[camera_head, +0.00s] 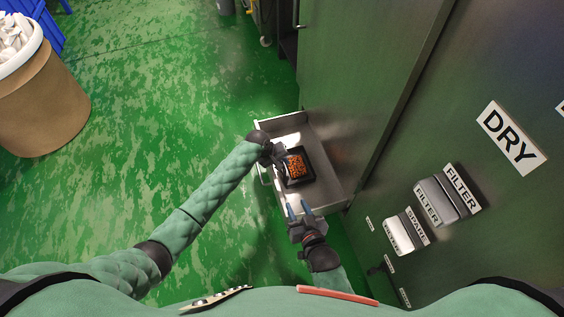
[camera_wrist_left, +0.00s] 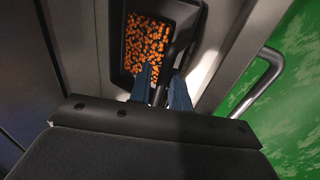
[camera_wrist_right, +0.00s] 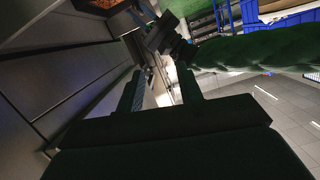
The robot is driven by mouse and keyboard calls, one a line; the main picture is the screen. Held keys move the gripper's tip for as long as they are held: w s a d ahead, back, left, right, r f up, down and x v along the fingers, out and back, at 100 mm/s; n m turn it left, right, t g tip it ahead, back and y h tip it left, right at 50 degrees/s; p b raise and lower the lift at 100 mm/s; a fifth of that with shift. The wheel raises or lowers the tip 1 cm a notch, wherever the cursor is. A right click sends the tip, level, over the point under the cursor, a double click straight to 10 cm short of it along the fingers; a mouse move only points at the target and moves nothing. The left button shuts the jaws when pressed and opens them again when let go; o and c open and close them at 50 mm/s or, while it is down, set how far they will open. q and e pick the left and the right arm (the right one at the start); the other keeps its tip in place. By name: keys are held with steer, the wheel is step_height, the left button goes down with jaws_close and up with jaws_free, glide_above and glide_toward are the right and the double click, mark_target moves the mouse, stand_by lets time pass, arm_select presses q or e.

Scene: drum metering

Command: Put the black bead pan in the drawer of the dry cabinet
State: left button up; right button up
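The black bead pan (camera_head: 308,176), with orange beads in it, is inside the open metal drawer (camera_head: 334,188) in the head view. The pan also shows in the left wrist view (camera_wrist_left: 187,13). Whether the pan rests on the drawer floor is hard to tell. My right gripper (camera_head: 298,210) is open and empty, just outside the drawer's lower end.
The cabinet front with the DRY label (camera_head: 511,138) rises on the right, with filter boxes (camera_head: 447,197) on it. The drawer's handle (camera_wrist_left: 262,82) is on its outer side. A brown drum (camera_head: 40,105) stands far left. The green floor between is clear.

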arm_select(q)
steer(key=shift+r, duration=0.15)
